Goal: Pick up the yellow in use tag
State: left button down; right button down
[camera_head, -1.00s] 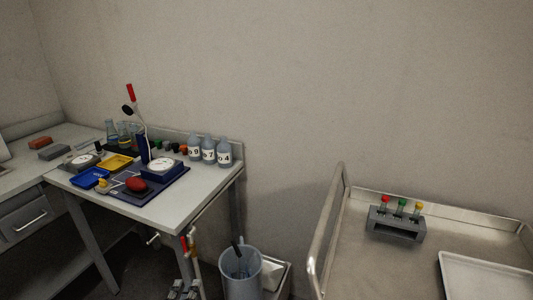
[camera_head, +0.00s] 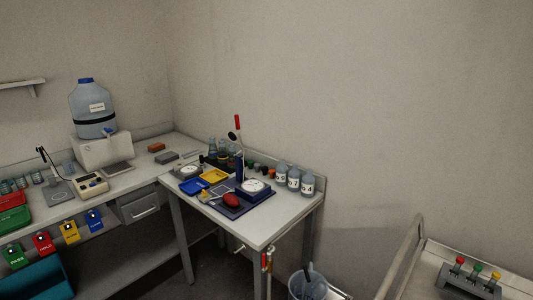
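A yellow tag (camera_head: 70,233) hangs at the front edge of the left bench in the head view. Its lettering is too small to read for certain. It hangs in a row between a red tag (camera_head: 43,243) and a blue tag (camera_head: 94,220), with a green tag (camera_head: 15,257) at the far left of the row. Neither of my grippers is in view.
The left bench (camera_head: 75,206) holds a large water bottle (camera_head: 94,104), a meter and red and green trays. A teal bin (camera_head: 40,281) is below the tags. A side table (camera_head: 259,229) with balances and bottles stands right of it. A metal cart (camera_head: 427,270) is at the lower right.

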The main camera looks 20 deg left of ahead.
aim_at(71, 235)
jog(key=u, duration=2.15)
